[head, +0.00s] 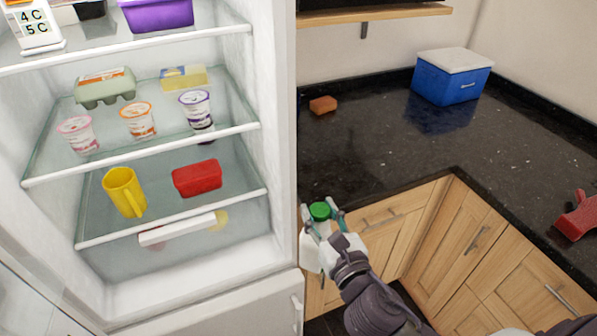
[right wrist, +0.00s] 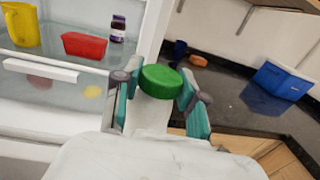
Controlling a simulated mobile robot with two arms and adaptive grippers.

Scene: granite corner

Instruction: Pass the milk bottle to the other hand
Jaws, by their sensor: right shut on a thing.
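The milk bottle (head: 309,250) is white with a green cap (head: 320,211). In the head view it is held upright or nearly so, in front of the counter cabinets beside the fridge's right edge. My right gripper (head: 322,217) is shut on it just below the cap. My left gripper is in neither view.
The open fridge (head: 245,215) fills the left, its shelves holding yogurt cups, a yellow mug (head: 122,192) and a red container (head: 197,178). The dark counter (head: 400,150) carries a blue cooler (head: 452,78), a sponge (head: 323,105) and a red object (head: 577,217). Its middle is clear.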

